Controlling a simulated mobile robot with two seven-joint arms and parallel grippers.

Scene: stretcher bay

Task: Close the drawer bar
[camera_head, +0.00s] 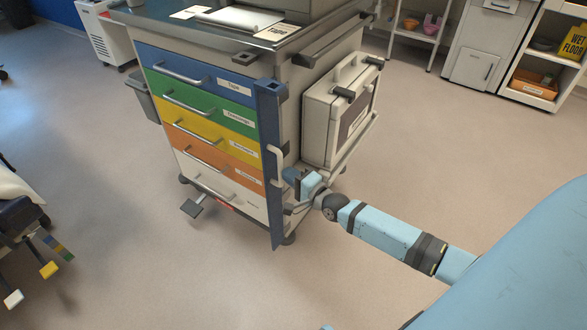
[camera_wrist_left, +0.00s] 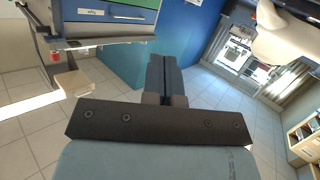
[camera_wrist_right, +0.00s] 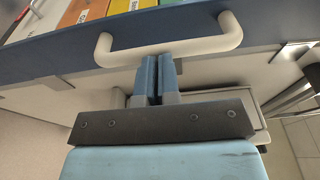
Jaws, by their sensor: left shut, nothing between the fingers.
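The drawer bar (camera_head: 269,125) is a tall blue upright strip at the right front edge of the drawer cart. Its white handle (camera_head: 274,165) sits on its lower half. In the right wrist view the bar (camera_wrist_right: 60,45) runs across the picture, with the handle (camera_wrist_right: 170,50) just ahead of the fingertips. My right gripper (camera_head: 290,180) is beside the handle, low at the cart's corner. Its fingers (camera_wrist_right: 158,62) look shut, with the handle beyond them; I cannot tell if they touch. My left gripper (camera_wrist_left: 165,62) is shut and empty, away from the bar.
Blue, green, yellow, orange and white drawers (camera_head: 208,130) look closed. A grey case (camera_head: 340,112) stands on the cart's right-side shelf. A pedal (camera_head: 194,207) sticks out at the base. Stretcher parts (camera_head: 25,235) are at left. The floor in front is clear.

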